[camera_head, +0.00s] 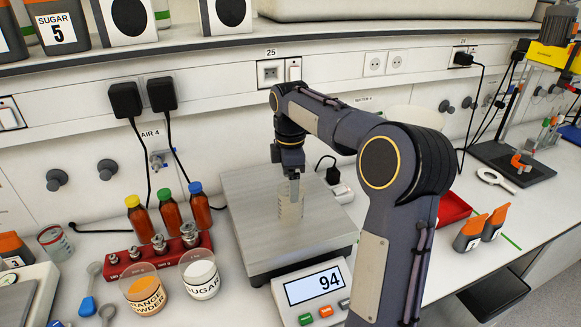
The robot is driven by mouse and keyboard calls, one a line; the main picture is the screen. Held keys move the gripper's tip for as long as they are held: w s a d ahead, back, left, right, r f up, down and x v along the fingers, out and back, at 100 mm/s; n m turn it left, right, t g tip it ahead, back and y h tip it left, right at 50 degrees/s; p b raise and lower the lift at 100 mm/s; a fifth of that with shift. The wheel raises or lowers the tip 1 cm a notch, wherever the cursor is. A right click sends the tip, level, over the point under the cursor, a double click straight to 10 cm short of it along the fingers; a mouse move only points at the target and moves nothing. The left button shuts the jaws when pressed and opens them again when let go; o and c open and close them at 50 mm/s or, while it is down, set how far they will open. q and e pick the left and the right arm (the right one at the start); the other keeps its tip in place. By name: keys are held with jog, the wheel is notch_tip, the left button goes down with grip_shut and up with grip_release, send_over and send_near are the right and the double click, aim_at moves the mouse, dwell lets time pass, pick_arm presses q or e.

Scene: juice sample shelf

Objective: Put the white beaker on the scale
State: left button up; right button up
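The pale, see-through beaker (289,211) stands upright on the metal plate of the scale (317,238), near its middle. The scale's display (313,286) reads 94. My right gripper (294,188) points straight down at the beaker, its fingers overlapping the beaker's upper part. The fingers are seen nearly edge-on, so I cannot tell whether they grip the wall or are open around it. My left gripper is not in view.
An orange powder cup (145,294) and a sugar cup (201,279) stand in front. A red tray (452,209) and two orange-capped containers (470,233) are at the right.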

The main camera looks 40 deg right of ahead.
notch_tip(320, 180, up, 4)
jog(key=shift+s+a+r, duration=0.1)
jog(key=shift+s+r, duration=0.05)
jog(key=shift+r, duration=0.2)
jog(key=s+a+m+t+y, duration=0.25)
jog(key=s+a+m, duration=0.35)
jog(key=s+a, duration=0.4)
jog(key=s+a+f+m+t, duration=0.1)
jog(key=s+a+f+m, duration=0.3)
jog(key=s, duration=0.3)
jog(key=s+a+f+m+t+y, duration=0.1)
jog(key=s+a+f+m+t, duration=0.1)
jog(key=s+a+f+m, duration=0.2)
jog(key=s+a+f, duration=0.1)
jog(key=s, duration=0.1)
jog(key=shift+s+f, duration=0.15)
jog(key=shift+s, duration=0.25)
jog(key=shift+f, duration=0.1)
